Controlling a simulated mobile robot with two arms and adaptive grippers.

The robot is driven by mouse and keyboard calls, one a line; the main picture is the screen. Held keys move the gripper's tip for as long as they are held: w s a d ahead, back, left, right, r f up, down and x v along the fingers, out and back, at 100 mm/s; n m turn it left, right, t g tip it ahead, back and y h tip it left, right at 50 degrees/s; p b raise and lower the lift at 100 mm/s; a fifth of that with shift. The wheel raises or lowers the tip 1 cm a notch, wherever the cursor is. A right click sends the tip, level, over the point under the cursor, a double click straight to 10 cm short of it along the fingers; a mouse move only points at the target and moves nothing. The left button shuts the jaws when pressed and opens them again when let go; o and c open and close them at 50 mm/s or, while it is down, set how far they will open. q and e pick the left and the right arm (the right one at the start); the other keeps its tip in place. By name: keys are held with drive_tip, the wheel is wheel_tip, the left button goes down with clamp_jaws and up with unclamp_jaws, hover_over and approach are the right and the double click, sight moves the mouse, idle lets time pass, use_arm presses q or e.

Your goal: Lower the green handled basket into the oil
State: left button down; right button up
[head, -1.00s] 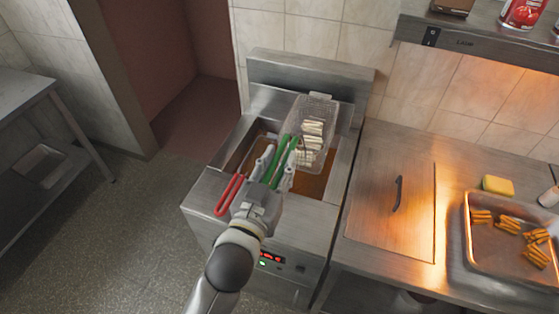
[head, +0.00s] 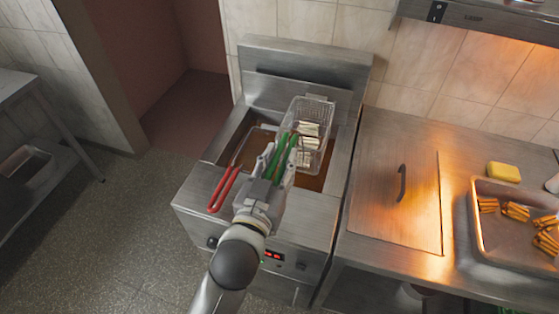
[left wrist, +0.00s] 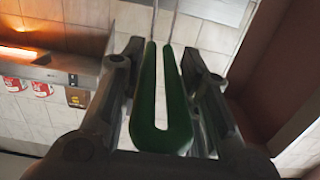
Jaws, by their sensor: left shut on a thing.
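My left gripper (head: 277,163) is shut on the green handle (head: 285,158) of a wire basket (head: 312,116). The basket holds pale uncooked fries (head: 309,130). It is at the right half of the fryer (head: 337,165), over or partly in the brown oil (head: 312,183); I cannot tell whether its bottom touches the oil. In the left wrist view the green handle loop (left wrist: 161,110) lies between the fingers, and the basket itself is out of that view. My right gripper is not in view.
A red-handled basket (head: 223,189) sits in the fryer's left half, close beside my gripper. Right of the fryer are a steel lid (head: 385,215) with a dark handle, a yellow sponge (head: 503,172) and a tray (head: 476,235) of cooked fries under a heat lamp.

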use_arm(q)
wheel_tip(320, 180, down, 14)
drive_tip(key=b, duration=1.1)
drive_tip(key=shift+f+b, duration=0.9)
drive_tip(key=shift+f, duration=0.3)
drive_tip(key=shift+f+b, duration=0.45)
drive_tip(key=shift+f, duration=0.35)
drive_tip(key=c, duration=1)
unclamp_jaws()
drive_tip(key=shift+f, duration=0.2)
drive_tip(key=v, duration=1.2)
drive_tip(key=shift+r, duration=0.15)
